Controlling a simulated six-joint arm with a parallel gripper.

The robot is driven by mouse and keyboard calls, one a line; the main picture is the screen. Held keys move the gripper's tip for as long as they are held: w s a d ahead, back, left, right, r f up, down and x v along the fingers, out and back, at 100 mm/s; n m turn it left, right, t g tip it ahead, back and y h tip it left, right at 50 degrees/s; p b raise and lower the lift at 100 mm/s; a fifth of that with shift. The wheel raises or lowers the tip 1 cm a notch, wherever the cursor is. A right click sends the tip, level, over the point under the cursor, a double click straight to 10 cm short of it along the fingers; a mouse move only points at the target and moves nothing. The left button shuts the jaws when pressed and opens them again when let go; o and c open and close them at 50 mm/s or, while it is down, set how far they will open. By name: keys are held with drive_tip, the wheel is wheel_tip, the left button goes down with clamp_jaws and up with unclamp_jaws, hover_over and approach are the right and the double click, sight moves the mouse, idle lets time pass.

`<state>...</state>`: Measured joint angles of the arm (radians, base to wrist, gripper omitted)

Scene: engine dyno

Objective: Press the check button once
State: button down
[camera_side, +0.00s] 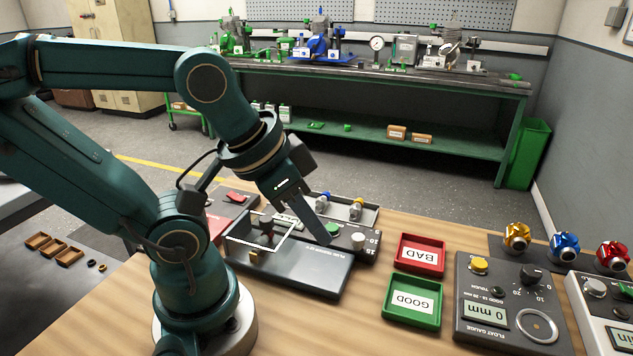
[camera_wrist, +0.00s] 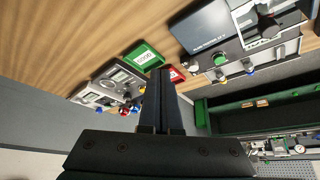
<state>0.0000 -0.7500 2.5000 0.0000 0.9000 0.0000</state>
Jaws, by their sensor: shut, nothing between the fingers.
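No button in view has a readable "check" label. A green button (camera_side: 333,228) and a pale round button (camera_side: 358,240) sit on a dark panel in the middle of the table. A yellow button (camera_side: 479,266) is on the float gauge (camera_side: 475,335) at the right, which reads 0 mm. My gripper (camera_side: 324,239) is shut and empty, its fingers slanting down with the tips close beside the green button in the picture; I cannot tell if they touch. In the wrist view the shut fingers (camera_wrist: 160,73) hide part of the scene.
A red BAD tray (camera_side: 420,256) and a green GOOD tray (camera_side: 412,302) lie right of the panel. A black box (camera_side: 320,272) with a white frame (camera_side: 238,240) lies in front of it. Yellow, blue and red parts (camera_side: 564,247) stand at the right.

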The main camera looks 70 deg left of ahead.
idle(0.8)
drive_tip(key=w+a+r+m+t+y, duration=0.1)
drive_tip(key=w+a+r+m+t, duration=0.2)
drive_tip(key=w+a+r+t, duration=0.25)
drive_tip(key=w+a+r+m+t+y, duration=0.1)
drive_tip(key=w+a+r+m+t, duration=0.2)
drive_tip(key=w+r, duration=0.45)
drive_tip(key=s+a+f+m+g+h, duration=0.1)
drive_tip(key=s+a+f+m+g, duration=0.1)
drive_tip(key=f, duration=0.5)
drive_tip(key=s+a+f+m+g+h, duration=0.2)
drive_tip(key=a+f+g, duration=0.1)
drive_tip(key=a+f, duration=0.2)
wheel_tip(320, 180, down, 3)
drive_tip(key=shift+r+m, duration=0.15)
drive_tip(key=shift+m, duration=0.25)
